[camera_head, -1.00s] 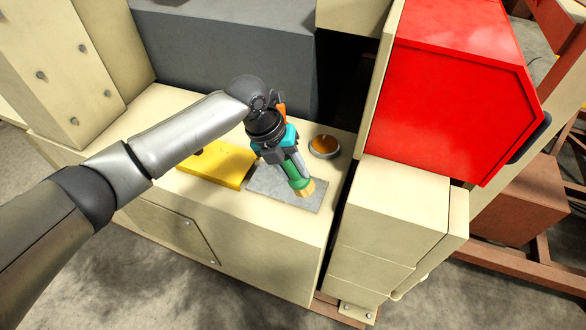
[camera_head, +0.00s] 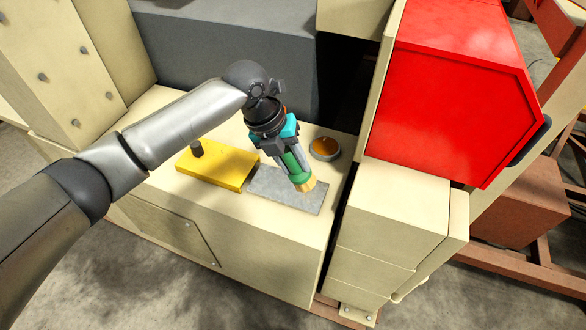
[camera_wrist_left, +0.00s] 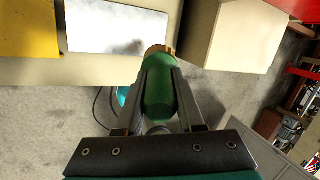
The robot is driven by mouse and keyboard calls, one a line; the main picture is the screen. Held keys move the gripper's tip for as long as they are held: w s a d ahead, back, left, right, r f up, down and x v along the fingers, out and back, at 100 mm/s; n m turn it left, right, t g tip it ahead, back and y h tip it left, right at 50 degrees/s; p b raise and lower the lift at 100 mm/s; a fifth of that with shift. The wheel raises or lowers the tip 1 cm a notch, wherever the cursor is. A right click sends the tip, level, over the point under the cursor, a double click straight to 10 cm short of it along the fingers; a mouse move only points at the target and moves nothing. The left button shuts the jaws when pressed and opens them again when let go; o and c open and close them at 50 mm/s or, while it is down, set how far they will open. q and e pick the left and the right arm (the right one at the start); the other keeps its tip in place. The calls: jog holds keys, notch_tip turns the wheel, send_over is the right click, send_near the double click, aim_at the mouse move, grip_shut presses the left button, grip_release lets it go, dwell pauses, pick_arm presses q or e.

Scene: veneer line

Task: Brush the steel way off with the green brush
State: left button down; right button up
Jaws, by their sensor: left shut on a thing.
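The green brush (camera_head: 299,174) has pale tan bristles and is held tilted, bristles down, over the right part of the steel way. My left gripper (camera_head: 291,161) is shut on its green body, which also shows between the fingers in the left wrist view (camera_wrist_left: 158,92). The steel way (camera_head: 270,185) is a flat grey plate on the cream bench. In the left wrist view the way (camera_wrist_left: 110,22) looks pale, with a dark smudgy patch near its lower edge. Whether the bristles touch it I cannot tell. My right gripper is not in view.
A yellow block (camera_head: 214,168) with a black knob lies left of the way. A round dish (camera_head: 325,148) with an orange-brown inside stands behind the way's right end. A red housing (camera_head: 455,85) and cream boxes (camera_head: 393,205) stand to the right, past a dark gap.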

pick_arm(q)
jog(key=shift+f, duration=0.15)
jog(key=shift+f+b, duration=2.6)
jog(key=shift+f, duration=1.1)
jog(key=shift+f+b, duration=0.4)
jog(key=shift+f, duration=0.15)
jog(key=w+b, duration=0.1)
jog(key=w+d+b, duration=0.1)
jog(key=w, duration=0.1)
jog(key=shift+b, duration=0.3)
jog(key=shift+w+d+b, duration=0.15)
jog(key=shift+w+b, duration=0.15)
jog(key=shift+w, duration=0.1)
jog(key=s+p, duration=0.1)
jog(key=s+a+p, duration=0.1)
jog(key=shift+s+r+p, duration=0.1)
jog(key=shift+s+p, duration=0.05)
jog(key=shift+p, duration=0.2)
jog(key=shift+s+a+p, duration=0.15)
jog(key=shift+s+p, duration=0.35)
jog(key=shift+s, duration=0.15)
jog(key=shift+s+f, duration=0.2)
jog(key=shift+f, duration=0.1)
